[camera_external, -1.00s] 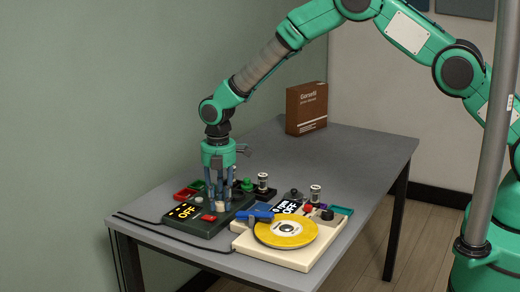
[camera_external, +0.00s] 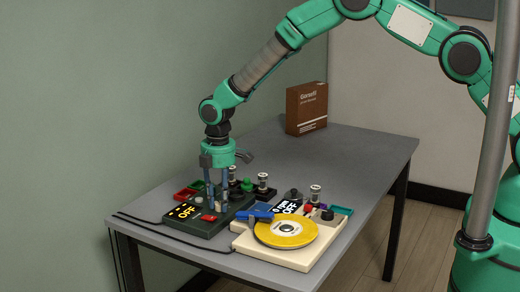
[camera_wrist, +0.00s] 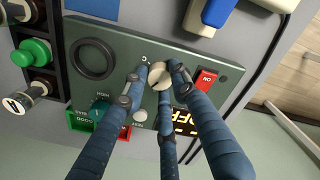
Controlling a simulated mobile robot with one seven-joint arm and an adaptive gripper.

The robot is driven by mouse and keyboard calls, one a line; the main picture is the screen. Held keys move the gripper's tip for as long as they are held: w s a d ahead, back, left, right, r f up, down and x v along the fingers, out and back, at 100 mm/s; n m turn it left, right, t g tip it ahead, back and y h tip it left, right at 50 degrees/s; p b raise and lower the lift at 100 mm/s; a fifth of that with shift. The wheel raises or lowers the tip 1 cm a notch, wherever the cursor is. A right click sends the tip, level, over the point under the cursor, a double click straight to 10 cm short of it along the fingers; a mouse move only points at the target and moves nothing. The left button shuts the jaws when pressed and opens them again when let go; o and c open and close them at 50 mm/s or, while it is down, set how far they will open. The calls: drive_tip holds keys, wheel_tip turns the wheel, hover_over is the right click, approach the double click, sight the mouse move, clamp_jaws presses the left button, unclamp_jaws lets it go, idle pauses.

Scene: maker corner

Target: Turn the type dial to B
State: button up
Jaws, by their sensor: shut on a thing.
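The dark green tester (camera_external: 196,228) sits at the left front of the table, with a lit OFF display (camera_external: 184,211). My three-fingered gripper (camera_external: 217,207) points down over it. In the wrist view, a small pale round dial (camera_wrist: 157,75) is on the tester's panel (camera_wrist: 125,52). My gripper's fingertips (camera_wrist: 160,80) close around this dial from several sides. A letter C shows beside the dial; the fingers hide other marks, and I see no B. I cannot read the dial's setting.
A red switch (camera_wrist: 206,80) is close to the dial, beside one finger. The cream device with a yellow disc (camera_external: 286,231) stands to the right. A brown box (camera_external: 306,107) stands farther back.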

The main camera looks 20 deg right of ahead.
drive_tip(key=m, duration=0.5)
drive_tip(key=shift+p, duration=0.4)
drive_tip(key=shift+m, duration=0.4)
drive_tip(key=o, duration=1.2)
drive_tip(key=shift+c, duration=0.2)
drive_tip(key=shift+r, duration=0.1)
wheel_tip(320, 180, up, 12)
drive_tip(key=shift+w, duration=0.1)
